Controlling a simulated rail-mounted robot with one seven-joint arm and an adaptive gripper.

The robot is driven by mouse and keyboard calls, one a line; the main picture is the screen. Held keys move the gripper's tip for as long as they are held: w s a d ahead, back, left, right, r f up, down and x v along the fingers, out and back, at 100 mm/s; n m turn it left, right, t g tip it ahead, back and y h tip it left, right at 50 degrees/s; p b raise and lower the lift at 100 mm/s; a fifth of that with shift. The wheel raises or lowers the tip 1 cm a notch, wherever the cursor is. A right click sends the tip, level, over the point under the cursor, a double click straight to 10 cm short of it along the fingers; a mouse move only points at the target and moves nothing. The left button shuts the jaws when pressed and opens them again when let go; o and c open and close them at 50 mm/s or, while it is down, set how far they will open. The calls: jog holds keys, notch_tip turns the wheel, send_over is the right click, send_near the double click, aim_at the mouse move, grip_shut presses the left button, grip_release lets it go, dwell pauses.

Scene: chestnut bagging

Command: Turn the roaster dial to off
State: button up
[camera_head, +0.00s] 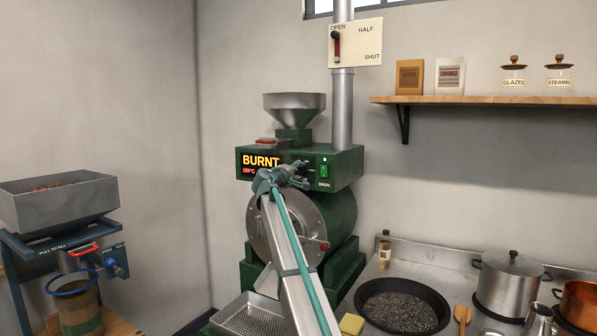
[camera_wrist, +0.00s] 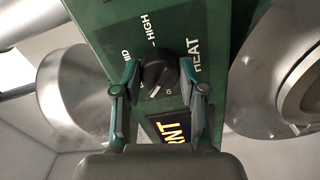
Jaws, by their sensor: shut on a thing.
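The roaster (camera_head: 310,165) is a green machine on the left of the wall, with a lit display (camera_head: 262,163) reading "BURNT" and a temperature line. The black heat dial (camera_wrist: 160,72) is on its front panel, with "HIGH", "HEAT" and a partly covered label around it. A white mark on the dial points down and left in the wrist view. My gripper (camera_wrist: 158,80) is shut on the dial, one finger on each side; it also shows in the head view (camera_head: 296,170), where it hides the dial.
A green "DRUM" switch (camera_head: 324,171) sits just right of my gripper. The round drum front (camera_head: 262,232) and perforated tray (camera_head: 250,318) are below. A damper plate (camera_head: 362,42) is on the pipe above. Pots stand on the right counter.

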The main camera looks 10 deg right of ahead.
jog(key=n+p, duration=0.1)
jog(key=n, duration=0.1)
jog(key=n+p, duration=0.1)
jog(key=n, duration=0.1)
jog(key=shift+r+n, duration=0.2)
jog(key=shift+n, duration=0.1)
jog(key=shift+n+p, duration=1.15)
jog(key=shift+n, duration=0.85)
jog(key=shift+f, duration=0.1)
jog(key=o, duration=1.1)
jog(key=shift+o, duration=0.2)
jog(key=shift+s+a, duration=0.1)
jog(key=shift+s, duration=0.05)
jog(key=v, duration=1.1)
jog(key=shift+s+a, duration=0.25)
jog(key=shift+s, duration=0.05)
